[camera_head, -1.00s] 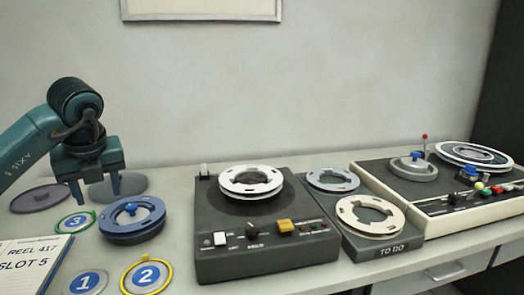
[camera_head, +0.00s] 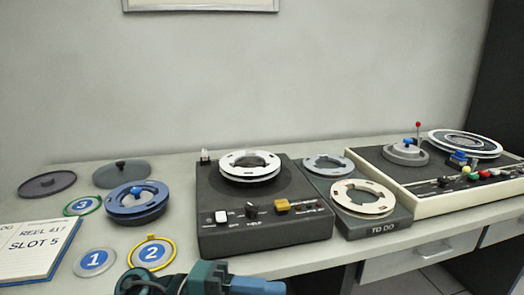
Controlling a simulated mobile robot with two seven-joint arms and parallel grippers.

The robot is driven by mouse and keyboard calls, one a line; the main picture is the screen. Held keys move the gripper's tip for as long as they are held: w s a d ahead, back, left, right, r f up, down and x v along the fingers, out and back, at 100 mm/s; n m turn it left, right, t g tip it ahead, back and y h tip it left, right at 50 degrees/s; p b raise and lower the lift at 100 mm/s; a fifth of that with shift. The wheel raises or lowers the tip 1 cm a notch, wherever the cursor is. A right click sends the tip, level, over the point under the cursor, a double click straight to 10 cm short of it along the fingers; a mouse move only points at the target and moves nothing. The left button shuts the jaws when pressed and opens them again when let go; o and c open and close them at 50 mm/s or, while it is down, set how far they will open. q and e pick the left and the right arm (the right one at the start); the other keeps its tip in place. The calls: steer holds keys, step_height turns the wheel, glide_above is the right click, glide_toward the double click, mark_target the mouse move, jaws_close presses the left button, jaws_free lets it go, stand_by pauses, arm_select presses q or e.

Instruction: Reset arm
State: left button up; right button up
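My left arm shows only at the bottom edge, with a teal gripper body and a blue-grey part (camera_head: 258,287) pointing right. The frame edge cuts it off, and I cannot make out two separate fingers. Nothing is seen held in it. It is in front of the dark tape machine (camera_head: 265,238), which carries a white reel (camera_head: 250,166). My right arm and gripper are not in view.
A blue reel (camera_head: 137,208), numbered discs 1 (camera_head: 95,262), 2 (camera_head: 151,253) and 3 (camera_head: 82,206), and a notepad (camera_head: 38,250) lie left. A "TO DO" tray (camera_head: 383,229) with two reels and a cream-edged console (camera_head: 455,196) stand right. The area above the counter is clear.

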arm_select(q)
steer(key=w+a+f+n+t+y, duration=0.15)
steer(key=a+n+t, duration=0.25)
steer(key=n+t, duration=0.75)
steer(key=s+a+n+t+y, duration=0.1)
steer(key=a+n+t+y, duration=0.25)
steer(key=n+t, duration=0.75)
steer(key=s+a+f+n+g+y+p, duration=0.6)
steer(key=f+n+g+y+p, duration=0.3)
steer(key=p, duration=0.9)
steer(key=shift+a+f+n+y, duration=0.4)
steer(key=shift+a+f, duration=0.15)
steer(key=shift+f, duration=0.15)
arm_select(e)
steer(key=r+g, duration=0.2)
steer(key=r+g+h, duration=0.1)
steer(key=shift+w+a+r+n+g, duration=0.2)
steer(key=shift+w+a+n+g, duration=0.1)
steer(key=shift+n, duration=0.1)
